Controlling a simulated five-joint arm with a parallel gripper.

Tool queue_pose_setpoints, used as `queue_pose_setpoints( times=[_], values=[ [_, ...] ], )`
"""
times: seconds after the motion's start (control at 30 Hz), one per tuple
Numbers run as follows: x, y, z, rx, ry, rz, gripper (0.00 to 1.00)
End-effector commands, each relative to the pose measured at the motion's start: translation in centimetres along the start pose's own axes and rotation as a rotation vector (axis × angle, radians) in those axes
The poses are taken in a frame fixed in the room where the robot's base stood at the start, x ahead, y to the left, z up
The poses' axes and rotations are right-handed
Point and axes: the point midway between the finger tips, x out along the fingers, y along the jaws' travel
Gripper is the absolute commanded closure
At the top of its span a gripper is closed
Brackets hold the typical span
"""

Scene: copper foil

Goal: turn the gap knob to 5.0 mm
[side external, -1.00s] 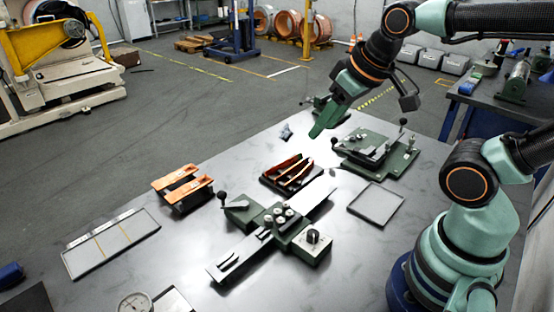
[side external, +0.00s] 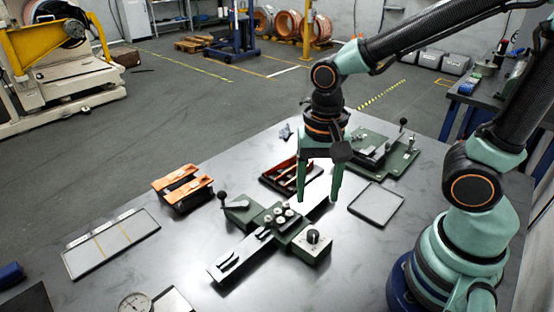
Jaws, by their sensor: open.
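The gap knob, a black knob (side external: 313,236), sits on a pale square dial plate on the box at the right end of the green roller fixture (side external: 268,222). Its setting is too small to read. My gripper (side external: 319,198) points down with its two green fingers apart and nothing between them. It is above and behind the knob in the picture, apart from it. The fingers partly cover the pale plate at the fixture's far end and the tray of copper strips (side external: 280,178) behind it.
A second green fixture (side external: 378,155) with upright levers stands at the back right. A flat grey tray (side external: 376,204) lies right of my gripper. An orange-topped rack (side external: 182,187), a marked plate (side external: 111,243) and a dial gauge (side external: 135,303) are at left and front.

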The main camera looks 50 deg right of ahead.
Motion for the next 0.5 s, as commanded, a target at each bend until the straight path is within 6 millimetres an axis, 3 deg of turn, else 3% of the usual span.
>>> queue_pose_setpoints(
  times=[0.5],
  values=[
    [7.8,0.1,0.1,-0.002,-0.003,0.005,0.37]
  ],
)
